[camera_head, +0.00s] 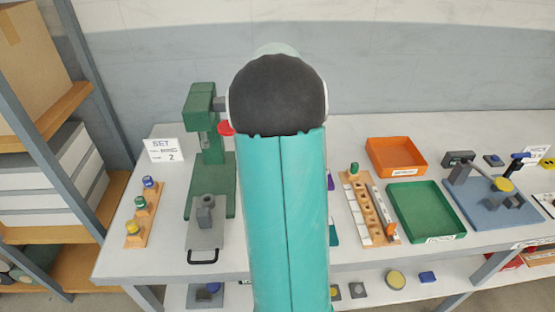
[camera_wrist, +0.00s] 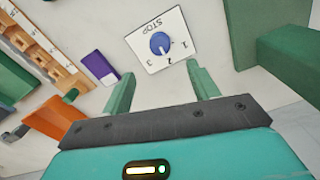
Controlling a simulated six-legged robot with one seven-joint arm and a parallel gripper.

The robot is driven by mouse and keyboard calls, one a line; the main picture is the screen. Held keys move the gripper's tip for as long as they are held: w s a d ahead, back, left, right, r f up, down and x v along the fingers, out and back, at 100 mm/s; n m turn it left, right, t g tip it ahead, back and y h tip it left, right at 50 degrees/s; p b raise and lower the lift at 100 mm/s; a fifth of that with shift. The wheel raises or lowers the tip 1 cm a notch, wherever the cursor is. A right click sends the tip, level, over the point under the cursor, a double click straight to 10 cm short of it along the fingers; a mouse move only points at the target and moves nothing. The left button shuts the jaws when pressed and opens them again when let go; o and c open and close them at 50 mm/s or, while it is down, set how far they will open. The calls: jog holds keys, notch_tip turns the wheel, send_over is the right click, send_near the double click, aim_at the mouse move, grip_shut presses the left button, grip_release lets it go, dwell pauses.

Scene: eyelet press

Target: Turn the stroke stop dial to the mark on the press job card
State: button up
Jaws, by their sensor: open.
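The stroke stop dial is a blue knob (camera_wrist: 160,42) on a white plate (camera_wrist: 142,62) marked STOP with 1, 2 and 3, in the wrist view. The knob's pointer is too small to read surely against the numbers. My gripper (camera_wrist: 162,80) is open, its two green fingers spread on the near side of the plate, with nothing between them. In the head view my arm hides the dial and my gripper. The press job card (camera_head: 166,150) stands at the left of the table and reads SET with a 2. The green press (camera_head: 204,125) stands right of it.
A wooden stand with coloured knobs (camera_head: 141,213) is at the table's left. Right of my arm are a wooden rack (camera_head: 370,210), an orange tray (camera_head: 396,156), a green tray (camera_head: 427,210) and a blue-based device (camera_head: 490,200). A purple box (camera_wrist: 100,67) lies left of the dial plate.

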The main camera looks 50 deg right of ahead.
notch_tip(320, 180, up, 3)
jog(key=shift+f, duration=0.1)
jog(key=shift+s, duration=0.1)
dwell(0.6)
